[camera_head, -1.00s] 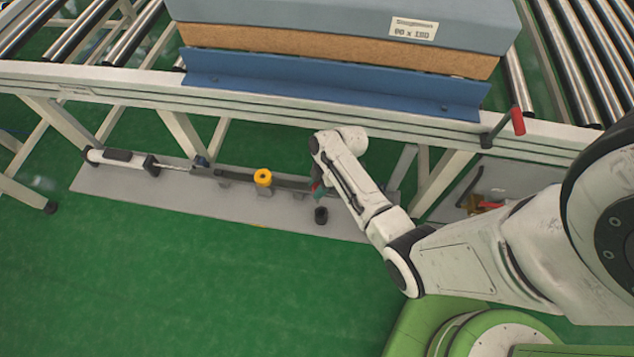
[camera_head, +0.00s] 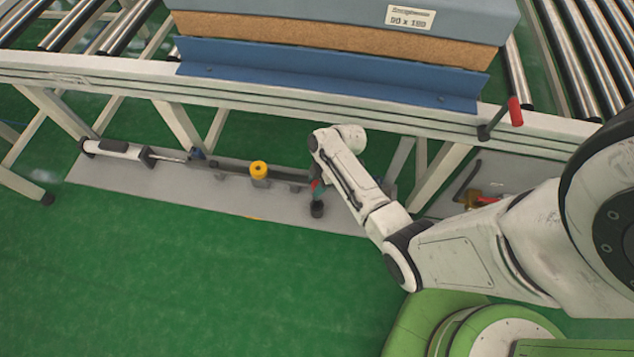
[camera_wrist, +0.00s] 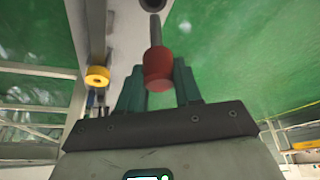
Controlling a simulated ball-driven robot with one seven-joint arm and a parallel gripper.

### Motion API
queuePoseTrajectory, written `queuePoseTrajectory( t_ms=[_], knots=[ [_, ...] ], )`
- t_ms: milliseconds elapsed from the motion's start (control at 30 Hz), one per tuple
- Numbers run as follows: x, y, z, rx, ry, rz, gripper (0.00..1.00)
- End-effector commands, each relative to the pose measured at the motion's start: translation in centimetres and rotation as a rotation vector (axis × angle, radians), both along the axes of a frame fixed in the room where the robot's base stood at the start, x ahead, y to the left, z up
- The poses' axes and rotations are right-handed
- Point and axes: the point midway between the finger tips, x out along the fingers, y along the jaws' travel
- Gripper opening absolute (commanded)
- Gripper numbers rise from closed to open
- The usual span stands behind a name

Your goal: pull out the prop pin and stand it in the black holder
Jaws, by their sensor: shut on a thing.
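The prop pin has a red grip (camera_wrist: 158,70) and a grey shaft (camera_wrist: 156,32). My gripper (camera_wrist: 158,78) is shut on the red grip, with a green finger on each side of it. The shaft points away from the gripper toward the black holder (camera_wrist: 152,5), which is cut off at the top of the wrist view. The shaft end is at or over the holder; I cannot tell whether it is inside. In the head view the black holder (camera_head: 317,210) stands on the grey floor plate, just below my gripper (camera_head: 316,186). My arm hides part of that spot.
A white cylinder (camera_head: 115,149) lies further left. The conveyor frame (camera_head: 270,105), carrying a blue stop rail and mattress, runs above. A red-handled lever (camera_head: 515,112) sticks out right. Green floor in front is clear.

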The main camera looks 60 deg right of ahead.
Motion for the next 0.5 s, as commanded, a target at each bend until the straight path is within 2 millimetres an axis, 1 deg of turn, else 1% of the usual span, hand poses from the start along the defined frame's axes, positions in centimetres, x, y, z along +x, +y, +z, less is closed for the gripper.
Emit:
queuePoseTrajectory(
  t_ms=[33,200,333,500],
  knots=[
    [0.0,0.0,-0.9,0.000,0.000,0.000,0.00],
    [0.0,0.0,-2.4,0.001,0.001,0.000,0.00],
    [0.0,0.0,-3.4,0.000,0.000,0.000,0.00],
    [0.0,0.0,-3.9,0.000,0.000,0.000,0.00]
  ],
)
